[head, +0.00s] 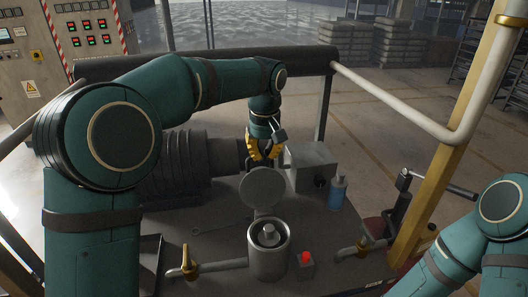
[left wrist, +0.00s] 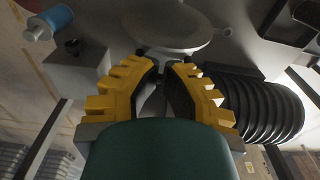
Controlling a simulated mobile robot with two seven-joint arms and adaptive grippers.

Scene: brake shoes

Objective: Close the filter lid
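The filter lid (head: 264,187) is a round grey disc standing raised behind the filter housing (head: 268,250). The housing is a grey cylinder with an open top and a lighter piece inside. My left gripper (head: 263,158), with yellow fingers, is just behind the raised lid. In the left wrist view the lid (left wrist: 165,26) is ahead of the fingertips (left wrist: 167,68). The fingers are apart with a gap between them and hold nothing that I can see. Whether they touch the lid is unclear. My right arm shows at the right edge, but its gripper is out of view.
A grey box (head: 313,166) and a blue bottle (head: 338,192) stand right of the lid. A ribbed motor (head: 172,168) lies to the left. A red button (head: 305,258) and a yellow-handled valve (head: 188,263) flank the housing. A dark rail (head: 310,58) runs behind.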

